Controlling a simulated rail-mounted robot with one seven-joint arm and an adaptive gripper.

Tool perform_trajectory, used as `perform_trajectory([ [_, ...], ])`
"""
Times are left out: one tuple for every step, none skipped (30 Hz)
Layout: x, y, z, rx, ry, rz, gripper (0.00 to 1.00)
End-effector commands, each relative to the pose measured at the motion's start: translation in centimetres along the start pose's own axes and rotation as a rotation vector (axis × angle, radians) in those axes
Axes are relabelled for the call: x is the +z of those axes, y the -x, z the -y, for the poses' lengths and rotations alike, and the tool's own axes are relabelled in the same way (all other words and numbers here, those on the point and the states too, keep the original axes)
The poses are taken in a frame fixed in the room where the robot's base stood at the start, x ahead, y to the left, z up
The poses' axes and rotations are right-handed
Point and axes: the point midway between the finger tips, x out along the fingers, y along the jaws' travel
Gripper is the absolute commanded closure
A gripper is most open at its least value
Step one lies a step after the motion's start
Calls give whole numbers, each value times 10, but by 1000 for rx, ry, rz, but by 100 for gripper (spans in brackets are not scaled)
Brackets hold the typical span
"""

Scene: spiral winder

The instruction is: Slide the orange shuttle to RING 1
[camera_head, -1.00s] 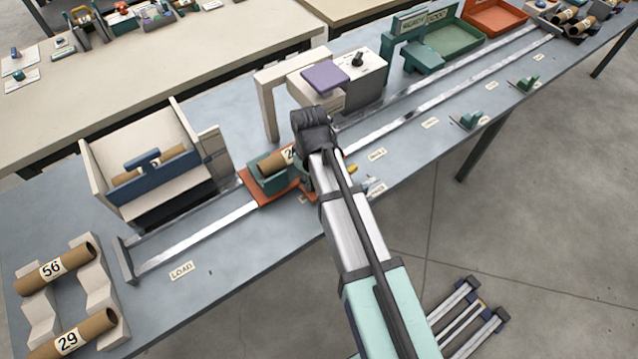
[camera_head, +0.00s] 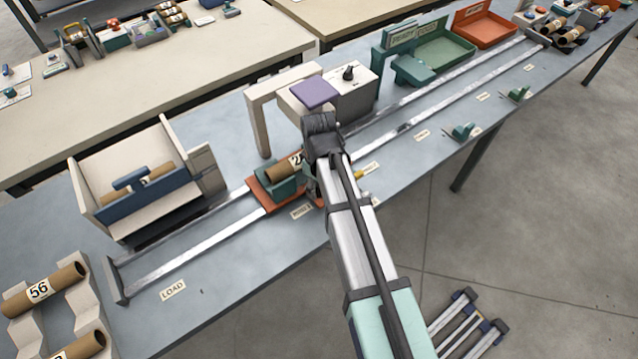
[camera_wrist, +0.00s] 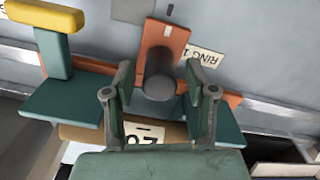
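The orange shuttle (camera_head: 262,199) sits on the twin rails, carrying a teal cradle with a brown cardboard tube (camera_head: 277,170) in it. In the wrist view, the shuttle's orange tongue (camera_wrist: 163,38) bears a grey post (camera_wrist: 159,78). In the head view the RING 1 label (camera_head: 302,212) lies at the front of the shuttle, and my arm hides the fingers.
The rails (camera_head: 435,112) run on to the upper right. A LOAD label (camera_head: 173,290) lies by their lower-left end. A beige arch (camera_head: 262,125) and a machine with a purple block (camera_head: 314,92) stand behind. A yellow-topped teal piece (camera_wrist: 48,25) is beside the cradle.

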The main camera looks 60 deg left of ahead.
Motion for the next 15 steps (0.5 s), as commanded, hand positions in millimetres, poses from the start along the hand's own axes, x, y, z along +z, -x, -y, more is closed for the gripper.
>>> perform_trajectory([
  [0,0,0,0,0,-1,43],
  [0,0,0,0,0,-1,43],
  [0,0,0,1,-1,-1,43],
  [0,0,0,1,-1,-1,43],
  [0,0,0,1,-1,-1,43],
  [0,1,0,1,-1,-1,43],
  [0,1,0,1,-1,-1,43],
  [0,2,0,1,-1,-2,43],
  [0,4,0,1,-1,-2,43],
  [-1,6,0,2,-1,-2,43],
  [-1,8,-1,2,-1,-2,43],
  [-1,13,-1,2,-1,-3,43],
  [-1,16,-1,2,-1,-2,43],
  [-1,20,-1,2,-1,-3,43],
  [-1,27,-1,2,-1,-3,43],
])
